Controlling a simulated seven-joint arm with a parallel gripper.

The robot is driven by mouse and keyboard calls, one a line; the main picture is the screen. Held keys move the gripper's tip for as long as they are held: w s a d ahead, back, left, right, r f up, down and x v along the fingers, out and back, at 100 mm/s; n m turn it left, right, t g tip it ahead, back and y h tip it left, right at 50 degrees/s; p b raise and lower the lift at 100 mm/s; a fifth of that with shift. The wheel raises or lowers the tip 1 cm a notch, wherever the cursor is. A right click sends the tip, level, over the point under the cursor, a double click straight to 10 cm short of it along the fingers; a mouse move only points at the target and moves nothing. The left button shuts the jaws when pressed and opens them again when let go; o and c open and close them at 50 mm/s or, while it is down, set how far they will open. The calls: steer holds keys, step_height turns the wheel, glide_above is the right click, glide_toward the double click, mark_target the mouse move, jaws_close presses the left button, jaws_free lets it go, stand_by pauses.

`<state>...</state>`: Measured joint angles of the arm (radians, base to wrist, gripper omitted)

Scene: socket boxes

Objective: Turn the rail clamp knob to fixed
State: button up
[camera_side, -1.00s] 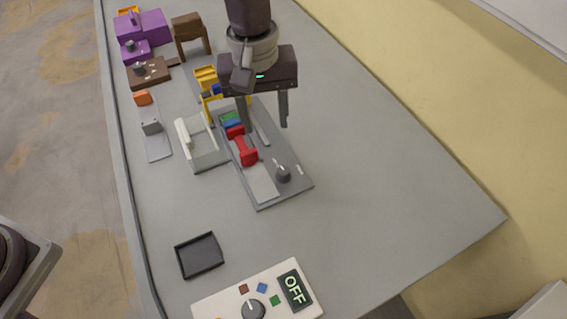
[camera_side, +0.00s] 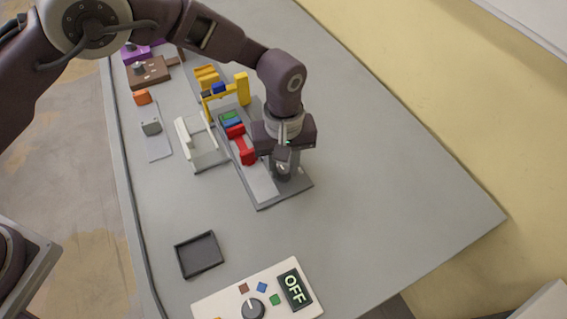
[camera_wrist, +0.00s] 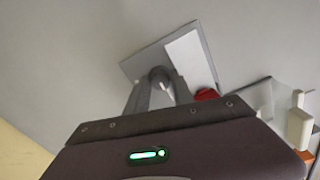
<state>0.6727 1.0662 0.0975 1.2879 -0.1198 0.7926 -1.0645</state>
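The rail clamp is a dark grey plate (camera_side: 263,203) with a pale strip and a red sliding block (camera_side: 241,148). Its dark round knob (camera_wrist: 158,73) is near the plate's near right end and has a light pointer mark. My gripper (camera_side: 283,172) points down over the knob and hides most of it in the side view. In the wrist view my two fingers (camera_wrist: 161,88) stand apart, one on each side of the knob. A small gap seems to show, but contact is unclear. The knob's labels are too small or hidden to read.
A white and grey fixture (camera_side: 203,150) and a yellow frame (camera_side: 226,92) stand close to the left and behind. A black tray (camera_side: 199,255) and a white panel (camera_side: 228,304) reading OFF are nearer the front. The table to the right is clear.

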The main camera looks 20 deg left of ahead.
jaws_close()
steer(key=shift+m, duration=0.3)
steer(key=m, duration=0.3)
steer(key=shift+m, duration=0.3)
steer(key=m, duration=0.3)
steer(key=shift+m, duration=0.3)
steer(key=m, duration=0.5)
steer(key=shift+w+a+m, duration=0.1)
steer(key=shift+m, duration=2.4)
